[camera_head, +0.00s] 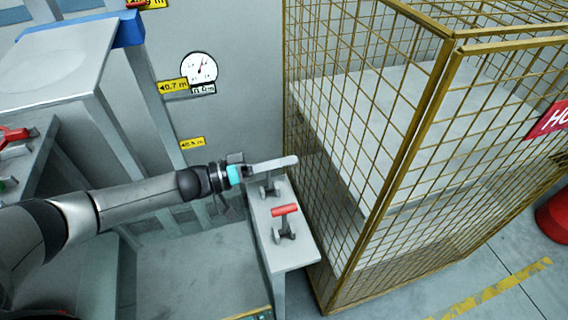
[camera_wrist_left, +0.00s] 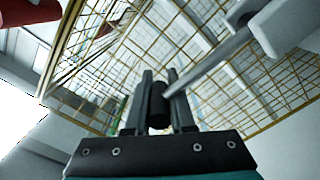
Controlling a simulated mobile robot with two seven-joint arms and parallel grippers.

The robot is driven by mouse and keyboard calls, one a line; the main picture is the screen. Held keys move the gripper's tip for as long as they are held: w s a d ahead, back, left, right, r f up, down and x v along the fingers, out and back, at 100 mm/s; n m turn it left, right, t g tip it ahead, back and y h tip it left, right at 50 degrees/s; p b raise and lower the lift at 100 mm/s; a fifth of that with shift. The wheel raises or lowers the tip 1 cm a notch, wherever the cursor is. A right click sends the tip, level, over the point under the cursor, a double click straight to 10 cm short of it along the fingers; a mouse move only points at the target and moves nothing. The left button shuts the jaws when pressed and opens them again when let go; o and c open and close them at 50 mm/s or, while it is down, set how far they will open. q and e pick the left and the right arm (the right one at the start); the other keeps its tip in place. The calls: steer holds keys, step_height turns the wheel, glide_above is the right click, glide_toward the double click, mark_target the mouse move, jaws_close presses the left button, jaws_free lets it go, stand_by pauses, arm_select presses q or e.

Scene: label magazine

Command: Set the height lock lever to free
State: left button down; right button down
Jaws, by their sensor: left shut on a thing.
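A pale grey-handled lever (camera_head: 280,163) stands on a narrow grey ledge beside the wire cage. A second lever with a red handle (camera_head: 285,211) stands nearer on the same ledge. My left gripper (camera_head: 243,171) is at the left end of the pale handle. In the wrist view, my left gripper (camera_wrist_left: 158,105) is shut on a dark round knob (camera_wrist_left: 158,106), with a finger on each side. A grey rod (camera_wrist_left: 210,65) runs from the knob up to the right. I cannot read any label naming the height lock lever. My right gripper is not in view.
A yellow wire cage (camera_head: 385,150) stands close on the right of the levers. A round dial (camera_head: 199,69) and yellow labels are on the wall behind. The grey ledge (camera_head: 297,250) is bare at its near end. A red handle (camera_head: 14,136) shows at far left.

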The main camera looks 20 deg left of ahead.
arm_select(q)
steer(key=shift+w+a, duration=0.1)
stand_by(0.3)
steer(key=c, duration=0.8)
jaws_free()
steer(key=shift+o, duration=0.2)
steer(key=shift+f, duration=0.1)
steer(key=v, duration=1.5)
steer(key=shift+b, duration=0.3)
